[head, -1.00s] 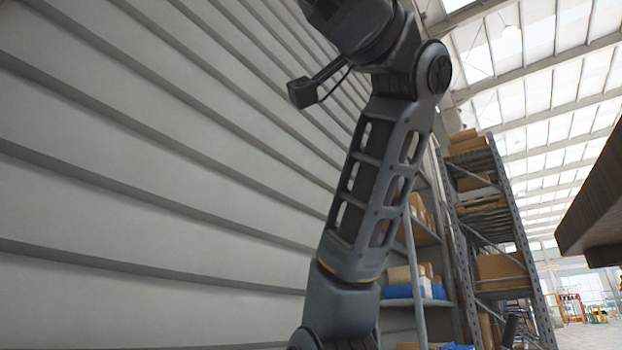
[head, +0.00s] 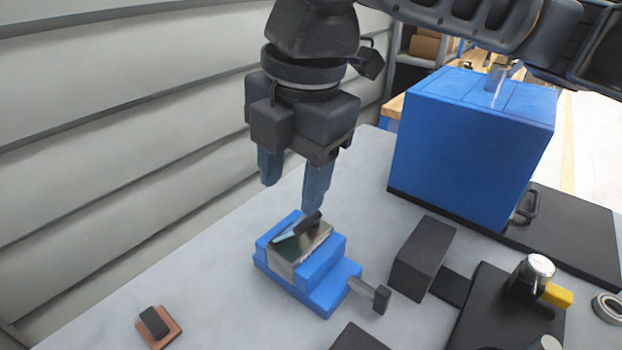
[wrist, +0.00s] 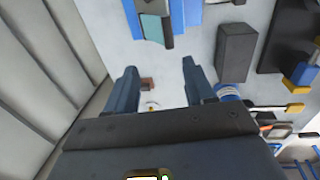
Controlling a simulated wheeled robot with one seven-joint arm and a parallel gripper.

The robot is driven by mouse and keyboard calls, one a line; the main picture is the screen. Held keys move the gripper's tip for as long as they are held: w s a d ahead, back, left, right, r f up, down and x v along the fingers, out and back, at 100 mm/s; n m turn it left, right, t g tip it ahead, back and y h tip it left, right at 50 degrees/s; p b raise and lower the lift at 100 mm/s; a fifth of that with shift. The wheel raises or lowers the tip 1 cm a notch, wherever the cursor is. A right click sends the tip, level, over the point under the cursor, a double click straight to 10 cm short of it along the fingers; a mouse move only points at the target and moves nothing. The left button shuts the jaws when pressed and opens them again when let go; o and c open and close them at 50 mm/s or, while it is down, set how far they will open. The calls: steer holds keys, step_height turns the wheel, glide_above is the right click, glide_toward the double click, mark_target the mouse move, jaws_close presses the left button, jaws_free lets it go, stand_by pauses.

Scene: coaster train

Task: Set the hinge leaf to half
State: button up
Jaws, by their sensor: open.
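A blue vise-like block (head: 324,293) sits on the grey bench and holds a metallic plate (head: 287,256). On top, a small dark tilted piece (head: 308,222), which looks like the hinge leaf, rises beside a teal strip (head: 287,237). Its exact angle is hard to tell. My gripper (head: 292,192) points down just above and behind the block, its two blue fingers apart and empty. In the wrist view my gripper (wrist: 160,78) is also open, and the teal strip (wrist: 152,28) shows beyond the fingers at the top.
A dark block (head: 423,257) stands right of the vise, near its handle (head: 372,294). A large blue box (head: 470,150) stands at the back right. A black fixture with a silver knob (head: 540,268) is at right. A small copper-coloured piece (head: 168,335) lies front left. A ribbed wall runs along the left.

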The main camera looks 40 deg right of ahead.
mark_target(294, 225)
steer(key=shift+s+d+f, duration=0.15)
steer(key=shift+d+f, duration=0.2)
steer(key=shift+f, duration=0.5)
steer(key=f, duration=0.4)
steer(key=w+f, duration=0.1)
steer(key=f, duration=0.1)
steer(key=shift+a+f, duration=0.1)
steer(key=shift+f, duration=0.2)
jaws_close()
